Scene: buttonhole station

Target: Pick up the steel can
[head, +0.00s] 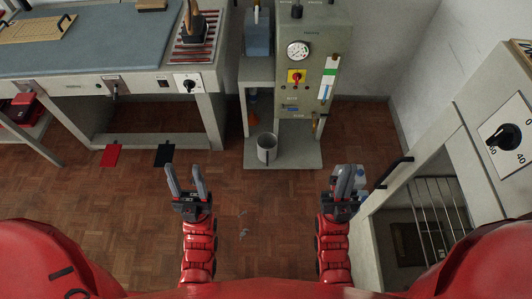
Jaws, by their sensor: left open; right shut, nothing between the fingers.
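The steel can (267,148) is a grey, open-topped cylinder. It stands upright on the low base shelf of the grey-green machine, at the centre of the head view. My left gripper (186,180) is open and empty, below and to the left of the can, with its fingers pointing away from me. My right gripper (346,181) is shut and empty, below and to the right of the can. Both grippers are well apart from the can. Nothing hides the can.
The grey-green machine (315,75) with a gauge rises behind the can. A blue-topped table (100,45) stands at left, with red (111,155) and black (164,155) pedals below. A cabinet with a dial (503,137) and wire rack (436,205) stands at right. The wooden floor (260,215) between my grippers is mostly clear.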

